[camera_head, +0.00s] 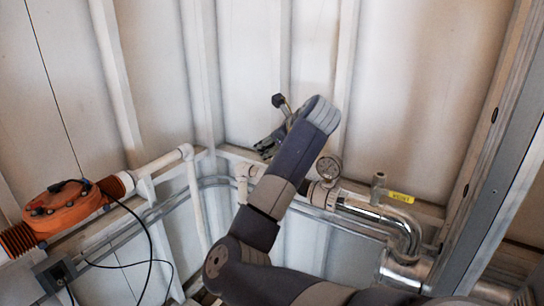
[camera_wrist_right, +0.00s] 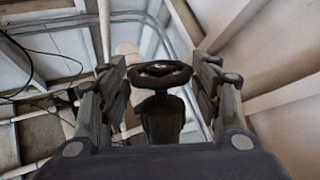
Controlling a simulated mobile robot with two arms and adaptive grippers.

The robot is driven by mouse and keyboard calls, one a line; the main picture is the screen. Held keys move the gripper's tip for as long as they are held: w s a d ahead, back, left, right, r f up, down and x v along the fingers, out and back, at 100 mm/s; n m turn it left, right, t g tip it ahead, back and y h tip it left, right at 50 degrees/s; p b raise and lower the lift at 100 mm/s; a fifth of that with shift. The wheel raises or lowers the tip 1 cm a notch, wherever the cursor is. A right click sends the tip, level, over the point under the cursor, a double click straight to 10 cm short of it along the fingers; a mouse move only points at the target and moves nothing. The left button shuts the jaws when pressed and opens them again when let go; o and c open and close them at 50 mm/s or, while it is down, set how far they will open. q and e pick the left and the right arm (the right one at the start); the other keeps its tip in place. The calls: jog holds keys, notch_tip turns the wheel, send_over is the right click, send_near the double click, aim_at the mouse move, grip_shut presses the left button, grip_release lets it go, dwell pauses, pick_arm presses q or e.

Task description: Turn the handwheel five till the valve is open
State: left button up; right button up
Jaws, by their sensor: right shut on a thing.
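The handwheel is a small black wheel (camera_wrist_right: 160,82) with a dark stem below it, in the middle of the right wrist view. My right gripper (camera_wrist_right: 163,68) has one finger on each side of the wheel and is shut on its rim. In the head view my right gripper (camera_head: 266,147) is at the back wall, above the pipes, partly behind my own arm. I cannot make out the handwheel there, and no number label on it is readable. My left gripper is out of view.
An orange valve body (camera_head: 62,208) with black cables sits at the left. A round gauge (camera_head: 328,167) stands on shiny metal piping (camera_head: 385,215) at the right, near a yellow tag (camera_head: 400,197). A white pipe (camera_head: 160,163) runs along the wall. A metal post (camera_head: 500,190) bounds the right side.

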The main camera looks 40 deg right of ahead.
jog(key=shift+d+r+n+y+b, duration=0.3)
jog(key=shift+n+y+b, duration=0.1)
jog(key=shift+y, duration=0.6)
jog(key=shift+w+d+r+y, duration=0.1)
jog(key=shift+y, duration=0.5)
jog(key=shift+d+r+n+y+p, duration=0.1)
jog(key=shift+n+y+p, duration=0.2)
jog(key=shift+y+p, duration=0.2)
jog(key=y+p, duration=0.1)
jog(key=y, duration=0.1)
jog(key=n+g+y+p, duration=0.1)
jog(key=shift+w+d+r+p, duration=0.15)
jog(key=shift+d+r+p, duration=0.1)
jog(key=shift+p, duration=0.1)
jog(key=shift+d+f+n+g+y+p, duration=0.1)
jog(key=shift+f+n+g+y+p, duration=0.15)
jog(key=shift+y, duration=0.2)
jog(key=shift+d+f+n+g+y+p, duration=0.15)
jog(key=shift+g+y+p, duration=0.1)
jog(key=shift+y+p, duration=0.15)
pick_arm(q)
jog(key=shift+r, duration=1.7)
pick_arm(e)
jog(key=shift+w+f+n+g+y, duration=0.15)
jog(key=shift+n+g+y, duration=0.25)
jog(key=shift+y, duration=0.45)
